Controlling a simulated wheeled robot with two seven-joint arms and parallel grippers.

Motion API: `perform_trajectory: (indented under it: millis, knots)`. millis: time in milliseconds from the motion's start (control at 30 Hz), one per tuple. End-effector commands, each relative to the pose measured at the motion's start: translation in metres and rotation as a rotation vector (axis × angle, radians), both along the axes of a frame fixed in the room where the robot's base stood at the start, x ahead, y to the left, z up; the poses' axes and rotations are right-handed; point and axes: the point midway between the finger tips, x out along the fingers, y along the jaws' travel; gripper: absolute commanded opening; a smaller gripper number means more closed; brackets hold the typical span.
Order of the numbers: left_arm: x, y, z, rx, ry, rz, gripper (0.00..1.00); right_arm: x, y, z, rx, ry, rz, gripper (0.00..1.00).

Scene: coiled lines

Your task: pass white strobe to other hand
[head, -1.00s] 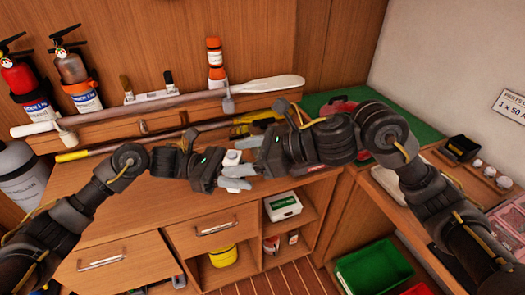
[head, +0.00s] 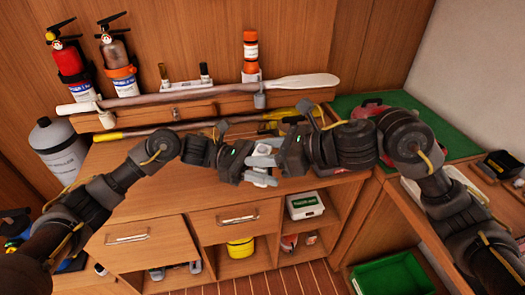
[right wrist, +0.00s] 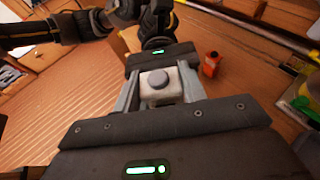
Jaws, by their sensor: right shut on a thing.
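The white strobe (right wrist: 160,86) is a small pale block with a round grey knob, held between the two light grey fingers of my right gripper (right wrist: 158,95). In the head view the white strobe (head: 262,149) shows partly between the two grippers, above the counter. My right gripper (head: 266,165) reaches in from the right and is shut on it. My left gripper (head: 246,163) faces it from the left, its dark body close against the strobe's far side in the right wrist view. The left fingers are hidden or merge with the right ones, so their grip is unclear.
Below is a wooden counter (head: 150,205) with drawers and open shelves. Behind it, a white-bladed paddle (head: 210,92) lies along a ledge with an orange bottle (head: 250,50) above. Fire extinguishers (head: 68,62) hang at left. A green bin (head: 395,275) is at lower right.

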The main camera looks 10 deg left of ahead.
Motion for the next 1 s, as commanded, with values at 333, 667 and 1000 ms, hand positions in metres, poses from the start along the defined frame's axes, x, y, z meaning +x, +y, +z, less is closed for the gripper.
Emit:
perform_trajectory:
  millis: [333, 667, 1000]
  knots:
    - [0.000, 0.000, 0.000, 0.000, 0.000, 0.000, 0.67, 0.000, 0.000, 0.000, 0.001, 0.000, 0.000, 0.16]
    - [0.009, 0.033, -0.001, 0.004, 0.001, 0.004, 0.67, 0.000, 0.000, 0.001, 0.001, 0.000, 0.000, 0.16]
    - [0.024, 0.098, 0.000, 0.002, 0.001, 0.002, 0.67, 0.000, 0.000, 0.000, 0.001, 0.000, 0.000, 0.16]
